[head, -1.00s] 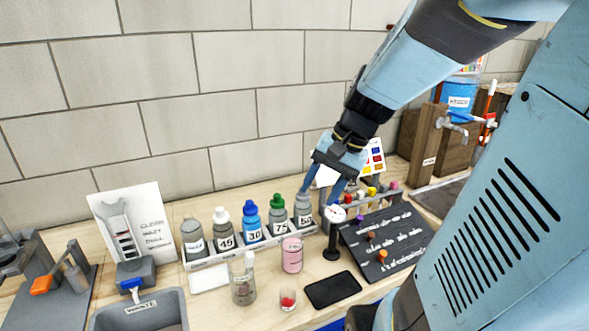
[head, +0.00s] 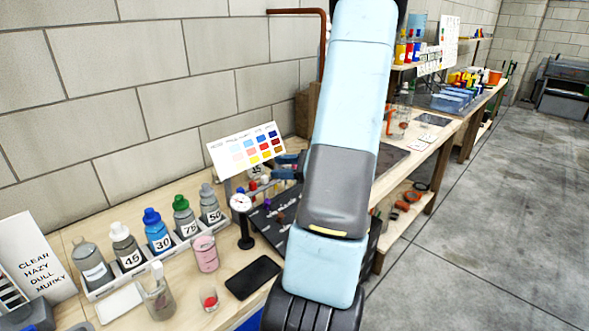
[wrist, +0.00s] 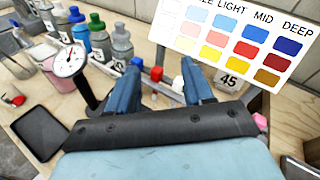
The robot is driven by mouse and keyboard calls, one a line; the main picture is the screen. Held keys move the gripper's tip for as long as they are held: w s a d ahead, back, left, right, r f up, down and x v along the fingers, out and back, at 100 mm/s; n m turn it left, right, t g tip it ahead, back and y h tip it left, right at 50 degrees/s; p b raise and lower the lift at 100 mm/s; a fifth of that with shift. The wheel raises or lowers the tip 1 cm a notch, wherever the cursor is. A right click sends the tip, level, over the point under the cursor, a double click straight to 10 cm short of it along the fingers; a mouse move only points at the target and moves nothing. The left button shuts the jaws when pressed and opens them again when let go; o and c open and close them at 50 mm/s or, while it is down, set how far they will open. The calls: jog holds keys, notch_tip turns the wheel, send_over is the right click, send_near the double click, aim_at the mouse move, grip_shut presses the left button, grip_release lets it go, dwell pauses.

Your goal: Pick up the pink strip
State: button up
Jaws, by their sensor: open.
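A small pink piece (wrist: 260,121) shows in the wrist view just right of my gripper, low beside the card numbered 45. It looks like the pink strip, but only its end shows. In the head view I cannot make it out, as my arm covers that area. A red piece (wrist: 156,73) and a blue piece (wrist: 137,62) show between and beside the fingers. In the head view my gripper (head: 288,166) is partly hidden behind my arm.
The colour chart (head: 247,152) stands behind the gripper. A round gauge on a stand (head: 241,204) is to its left. Numbered bottles in a white rack (head: 135,270), a pink jar (head: 205,254) and a black pad (head: 253,277) occupy the bench's left part.

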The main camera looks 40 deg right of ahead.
jog(key=s+d+f+m+t+h, duration=0.1)
jog(key=d+f+m+h, duration=0.1)
jog(key=d+m, duration=0.1)
jog(key=s+d+f+m+t+h, duration=0.2)
jog(key=d+f+m, duration=0.1)
jog(key=d, duration=0.3)
jog(key=s+d+f+m+t+h, duration=0.2)
jog(key=d+m+h, duration=0.1)
jog(key=d, duration=0.2)
jog(key=shift+s+d+f, duration=0.1)
jog(key=shift+d+f, duration=0.15)
jog(key=shift+f, duration=0.05)
jog(key=shift+d+h, duration=0.1)
jog(key=shift+h, duration=0.2)
jog(key=w, duration=0.7)
jog(key=shift+w+a+f, duration=0.1)
jog(key=shift+w+a, duration=0.15)
jog(key=shift+w, duration=0.1)
jog(key=shift+w+a, duration=0.1)
jog(key=shift+w, duration=2.9)
jog(key=shift+c, duration=0.3)
grip_shut()
